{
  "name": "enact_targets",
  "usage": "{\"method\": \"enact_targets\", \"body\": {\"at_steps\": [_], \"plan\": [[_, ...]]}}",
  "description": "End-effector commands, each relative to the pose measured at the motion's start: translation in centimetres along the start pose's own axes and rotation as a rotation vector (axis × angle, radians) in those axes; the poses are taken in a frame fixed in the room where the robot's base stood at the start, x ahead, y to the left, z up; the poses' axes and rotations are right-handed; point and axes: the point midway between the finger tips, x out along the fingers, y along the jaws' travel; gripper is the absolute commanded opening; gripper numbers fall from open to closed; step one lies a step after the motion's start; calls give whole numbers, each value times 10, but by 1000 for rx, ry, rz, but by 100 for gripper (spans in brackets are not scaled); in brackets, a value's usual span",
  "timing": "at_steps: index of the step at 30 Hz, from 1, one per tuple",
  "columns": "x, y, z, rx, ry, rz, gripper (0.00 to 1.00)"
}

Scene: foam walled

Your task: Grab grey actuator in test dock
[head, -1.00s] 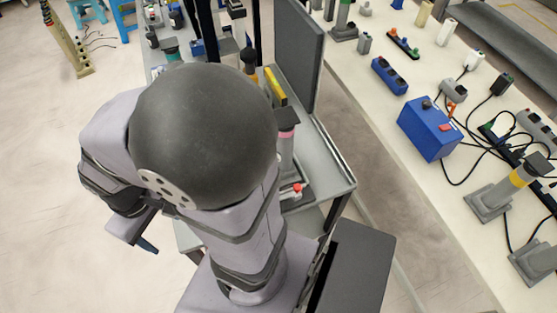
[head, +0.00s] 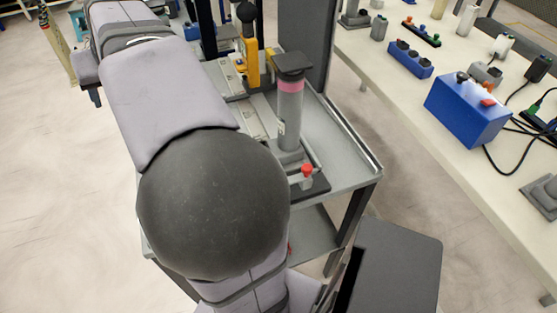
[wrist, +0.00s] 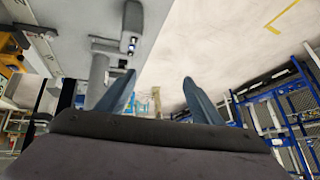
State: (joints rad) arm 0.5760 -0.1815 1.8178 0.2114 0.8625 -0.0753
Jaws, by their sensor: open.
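A grey upright cylinder with a pink band and a dark flat cap (head: 289,105), which looks like the grey actuator, stands in a dark-based dock (head: 318,187) on the grey cart. A red knob (head: 307,169) is beside its foot. My gripper (wrist: 158,78) is open, with two blue-grey fingers apart and nothing between them. In the head view my arm reaches to the upper left, away from the cylinder, and the fingers cannot be made out clearly. The wrist view is tilted and does not clearly show the pink-banded cylinder.
A yellow-orange upright fixture (head: 251,62) stands just behind the cylinder, and a dark panel (head: 303,30) rises behind the cart (head: 345,165). A white bench at right holds a blue box (head: 466,110) and cables. Open floor lies at left.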

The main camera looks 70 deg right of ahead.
Motion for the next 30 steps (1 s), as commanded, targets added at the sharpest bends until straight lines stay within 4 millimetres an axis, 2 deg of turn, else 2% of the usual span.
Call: {"method": "enact_targets", "body": {"at_steps": [1, 5, 9, 15, 23, 30], "plan": [[9, 16, -1, 25, 49, 12, 60], [0, 46, -20, 73, 157, 34, 60], [-17, 78, -34, 113, 276, 66, 60], [-50, 118, -41, 154, 443, 120, 60], [-102, 158, -28, 169, 652, 212, 60], [-151, 174, 4, 144, 833, 318, 60]]}}
